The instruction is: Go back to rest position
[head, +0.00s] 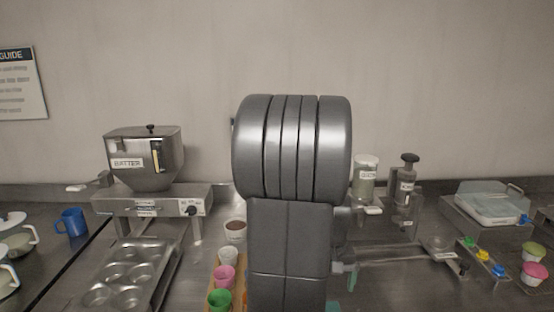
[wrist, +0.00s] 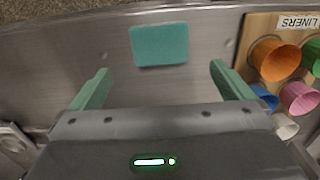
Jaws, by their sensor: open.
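My gripper (wrist: 160,90) shows in the wrist view with its two green fingers spread wide apart and nothing between them. It is over the metal counter (wrist: 95,50). A flat teal pad (wrist: 159,45) lies on the counter beyond the fingertips, apart from them.
A liner rack (wrist: 258,24) with several coloured cups stands right of my gripper. The head view shows a batter dispenser (head: 145,160), a muffin tin (head: 158,275), a blue mug (head: 72,222), a jar (head: 365,180), a pump dispenser (head: 405,190) and a lidded tray (head: 488,203).

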